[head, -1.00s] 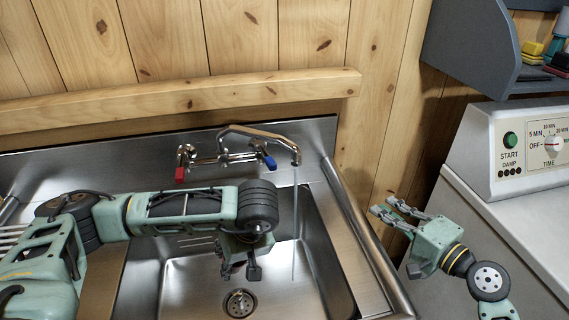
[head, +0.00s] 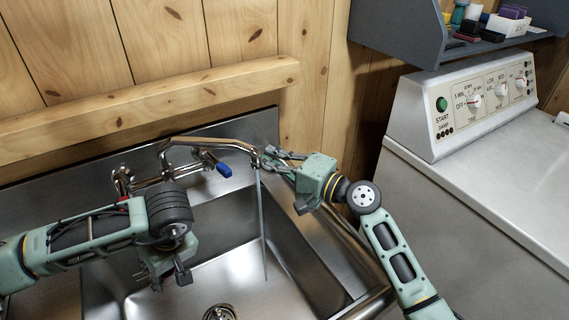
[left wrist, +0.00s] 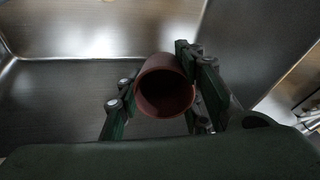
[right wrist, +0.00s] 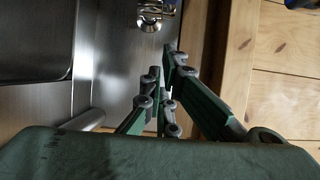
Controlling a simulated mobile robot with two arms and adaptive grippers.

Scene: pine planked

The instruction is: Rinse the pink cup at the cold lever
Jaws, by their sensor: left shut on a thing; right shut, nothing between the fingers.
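The pink cup (left wrist: 165,92) shows as a dark reddish cup in the left wrist view, its round mouth facing the camera. My left gripper (head: 168,280) is shut on it, low over the sink basin and left of the water stream (head: 262,225). The cup is hidden in the head view. The blue cold lever (head: 223,169) sits on the faucet (head: 190,143), left of the spout's end. My right gripper (head: 272,160) is shut and empty, its fingertips at the spout's end in the picture; I cannot tell if they touch it. Water runs from the spout.
The red lever is mostly hidden behind my left arm. The steel sink (head: 315,240) has a drain (head: 219,313) at the bottom. A white machine (head: 480,200) with dials stands on the right, below a grey shelf (head: 400,40). A wooden rail (head: 150,97) runs above the sink.

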